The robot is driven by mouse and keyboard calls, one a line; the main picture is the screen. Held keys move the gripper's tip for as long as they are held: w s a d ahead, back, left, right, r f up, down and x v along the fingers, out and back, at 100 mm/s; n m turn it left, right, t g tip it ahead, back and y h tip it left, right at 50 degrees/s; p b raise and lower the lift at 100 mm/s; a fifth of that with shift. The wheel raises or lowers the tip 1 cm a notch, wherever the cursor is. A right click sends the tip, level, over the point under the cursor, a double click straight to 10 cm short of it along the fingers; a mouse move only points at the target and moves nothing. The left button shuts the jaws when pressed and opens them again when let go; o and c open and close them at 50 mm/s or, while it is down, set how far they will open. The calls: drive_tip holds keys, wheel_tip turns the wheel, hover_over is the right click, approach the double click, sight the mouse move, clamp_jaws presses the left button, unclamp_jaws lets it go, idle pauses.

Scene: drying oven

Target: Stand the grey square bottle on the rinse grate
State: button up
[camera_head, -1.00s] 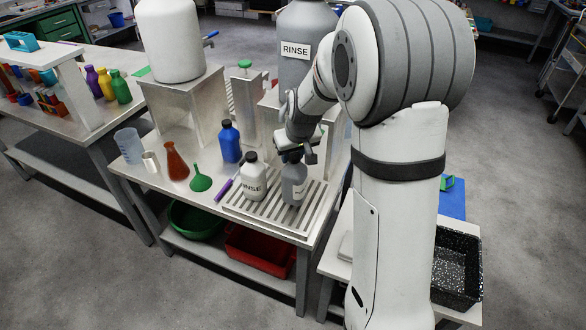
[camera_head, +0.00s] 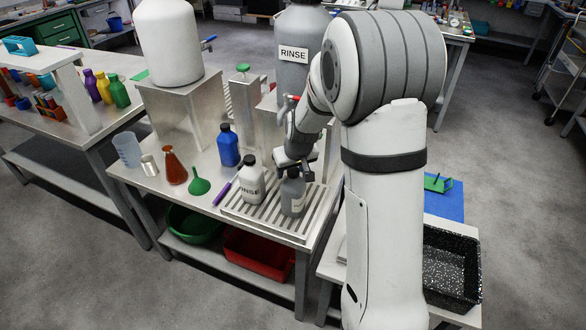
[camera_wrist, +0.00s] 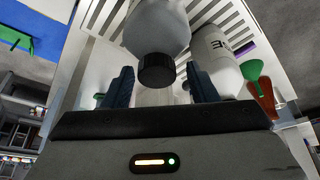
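The grey square bottle (camera_head: 292,195) with a dark cap stands upright on the slatted rinse grate (camera_head: 242,211), near its right end. My gripper (camera_head: 294,170) is at the top of the bottle, partly hiding the cap. In the wrist view, the black cap (camera_wrist: 157,71) and grey bottle (camera_wrist: 158,25) lie ahead of my open gripper (camera_wrist: 160,83). Its two dark fingers are on either side of the cap, with a visible gap on each side. The bottle's base contact is small in the head view.
A blue bottle (camera_head: 228,146), brown flask (camera_head: 175,167), green funnel (camera_head: 199,184) and purple marker (camera_head: 226,189) are further left. A large RINSE carboy (camera_head: 291,77) rises behind.

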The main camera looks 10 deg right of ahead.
drive_tip(key=a+v, duration=0.1)
drive_tip(key=v, duration=1)
drive_tip(key=s+r+m+g, duration=0.1)
drive_tip(key=s+r, duration=0.1)
drive_tip(key=s, duration=2.2)
drive_tip(key=shift+s+d+r+m+g+h, duration=0.2)
drive_tip(key=shift+d+m+g+h, duration=0.1)
drive_tip(key=shift+m+g, duration=0.1)
